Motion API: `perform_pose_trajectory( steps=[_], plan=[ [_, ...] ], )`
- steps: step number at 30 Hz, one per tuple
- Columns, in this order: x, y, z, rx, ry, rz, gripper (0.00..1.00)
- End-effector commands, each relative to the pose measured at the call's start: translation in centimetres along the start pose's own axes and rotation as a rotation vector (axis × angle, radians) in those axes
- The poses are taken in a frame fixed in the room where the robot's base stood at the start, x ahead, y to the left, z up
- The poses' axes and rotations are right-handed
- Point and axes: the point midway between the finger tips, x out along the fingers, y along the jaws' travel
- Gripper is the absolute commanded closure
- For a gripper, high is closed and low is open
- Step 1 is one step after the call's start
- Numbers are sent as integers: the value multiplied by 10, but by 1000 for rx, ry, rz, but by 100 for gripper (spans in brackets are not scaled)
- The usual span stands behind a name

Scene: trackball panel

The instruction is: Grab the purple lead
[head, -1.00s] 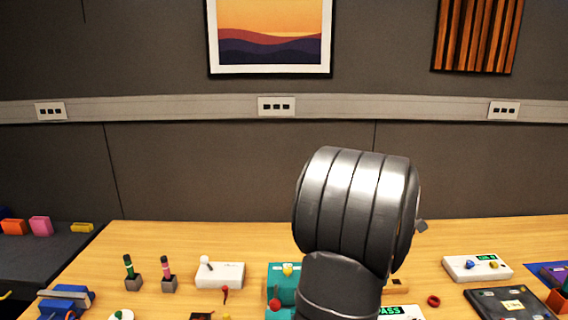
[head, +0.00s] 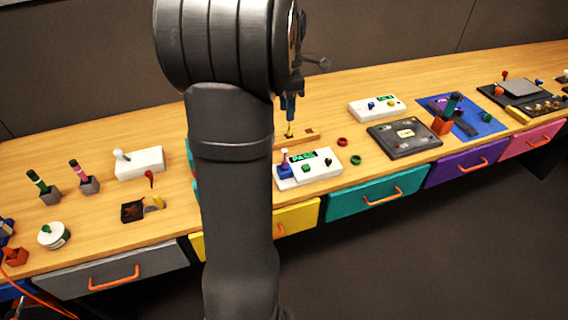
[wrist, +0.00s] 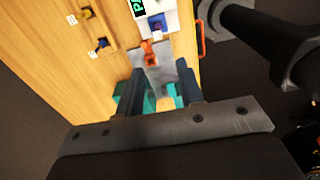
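I cannot clearly make out a purple lead in either view. A small blue-violet piece (head: 285,167) stands on the left end of the white PASS box (head: 322,172); it also shows in the wrist view (wrist: 157,23), but I cannot tell whether it is a lead. My gripper (wrist: 161,80) shows in the wrist view with its two dark fingers apart and nothing held between them. A red-orange piece (wrist: 149,52) on a grey plate lies beyond the fingertips. A teal thing lies below the fingers. In the head view my arm hides most of the gripper.
A wooden block (head: 310,136) lies behind the PASS box. A dark panel (head: 404,137) and a blue mat (head: 482,115) are to the right. Coloured drawers with orange handles line the front edge. An orange cable (head: 42,297) hangs at bottom left.

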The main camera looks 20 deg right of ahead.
Motion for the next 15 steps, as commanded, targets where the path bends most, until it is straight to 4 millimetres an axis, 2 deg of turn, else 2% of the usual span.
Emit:
perform_pose_trajectory(
  steps=[9,15],
  plan=[
    [69,0,-1,0,2,-4,66],
    [102,0,-1,0,1,-2,66]
  ],
)
